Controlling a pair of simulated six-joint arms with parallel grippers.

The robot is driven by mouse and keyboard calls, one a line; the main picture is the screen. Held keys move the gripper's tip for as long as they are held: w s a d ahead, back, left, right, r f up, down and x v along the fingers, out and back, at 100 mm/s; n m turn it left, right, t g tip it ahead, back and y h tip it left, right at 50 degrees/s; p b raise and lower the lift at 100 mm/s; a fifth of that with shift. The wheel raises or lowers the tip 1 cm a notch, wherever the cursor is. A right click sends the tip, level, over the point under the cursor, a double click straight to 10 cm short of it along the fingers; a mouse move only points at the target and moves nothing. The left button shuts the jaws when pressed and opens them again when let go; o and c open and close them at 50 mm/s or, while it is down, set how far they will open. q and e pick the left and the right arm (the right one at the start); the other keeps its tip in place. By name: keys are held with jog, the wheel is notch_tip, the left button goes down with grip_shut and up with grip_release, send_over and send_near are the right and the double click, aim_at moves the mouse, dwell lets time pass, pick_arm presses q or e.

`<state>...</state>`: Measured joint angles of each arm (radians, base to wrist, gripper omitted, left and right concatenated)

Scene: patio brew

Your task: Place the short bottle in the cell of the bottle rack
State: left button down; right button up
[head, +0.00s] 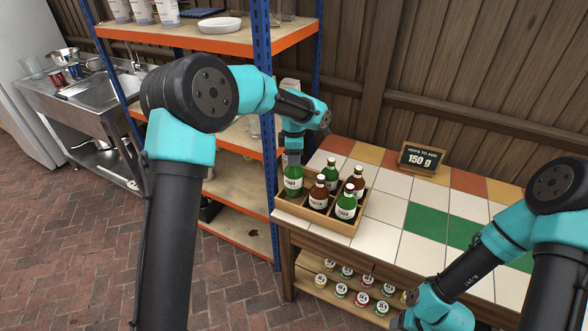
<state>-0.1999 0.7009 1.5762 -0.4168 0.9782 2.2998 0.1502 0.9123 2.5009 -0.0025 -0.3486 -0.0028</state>
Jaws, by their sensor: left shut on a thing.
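The wooden bottle rack (294,209) stands on the tiled counter near its left end. My left gripper (293,162) points down over the rack's left end and is shut on a green bottle (293,184) with a pale label. This bottle is upright, at or just above the rack's left end; I cannot tell whether its base rests in a cell. Brown bottles (318,195) and green bottles (346,205) stand in other cells of the rack. My right arm comes in at the lower right, and its gripper fingers do not show.
A small black sign (422,158) reading 150 g stands at the back of the counter. The tiles (390,208) right of the rack are clear. A blue and orange shelf (262,60) rises close on the left. Small labelled jars (341,290) stand on the shelf below the counter.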

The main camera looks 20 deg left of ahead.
aim_at(294, 168)
pick_arm(q)
jog(key=shift+f, duration=0.1)
jog(key=shift+f, duration=2.5)
jog(key=c, duration=0.8)
grip_release()
notch_tip(294, 168, up, 12)
jog(key=shift+r, duration=0.15)
